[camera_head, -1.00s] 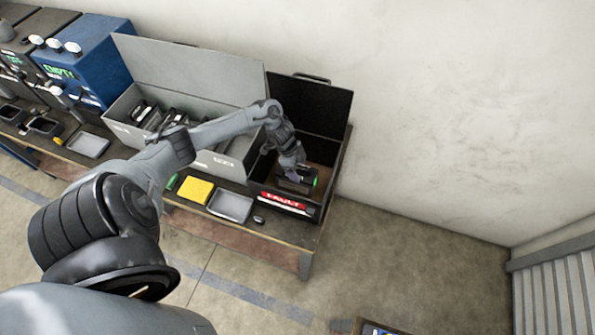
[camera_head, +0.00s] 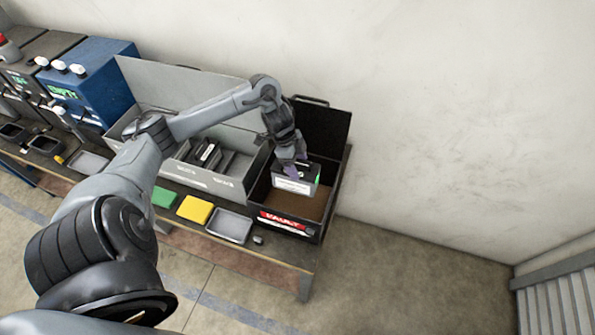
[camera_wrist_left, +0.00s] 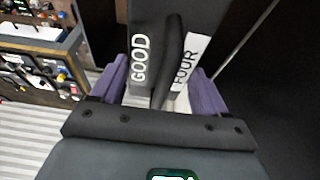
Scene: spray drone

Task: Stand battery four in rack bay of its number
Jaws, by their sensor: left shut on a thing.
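My left gripper (camera_head: 291,167) is shut on a dark battery (camera_head: 308,175) with a white label and a small green light, over the open black box marked VAULT (camera_head: 328,212). In the left wrist view the battery (camera_wrist_left: 150,30) sits between the purple fingers of the gripper (camera_wrist_left: 160,92); the words GOOD and FOUR show on it. The grey rack (camera_head: 215,182) stands left of the vault, lid open, with several dark batteries (camera_head: 206,153) in its bays. The bay numbers are too small to read. My right gripper is not in view.
A blue cabinet (camera_head: 88,82) stands left of the rack. The raised lids and the wall are behind. My left arm crosses over the rack.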

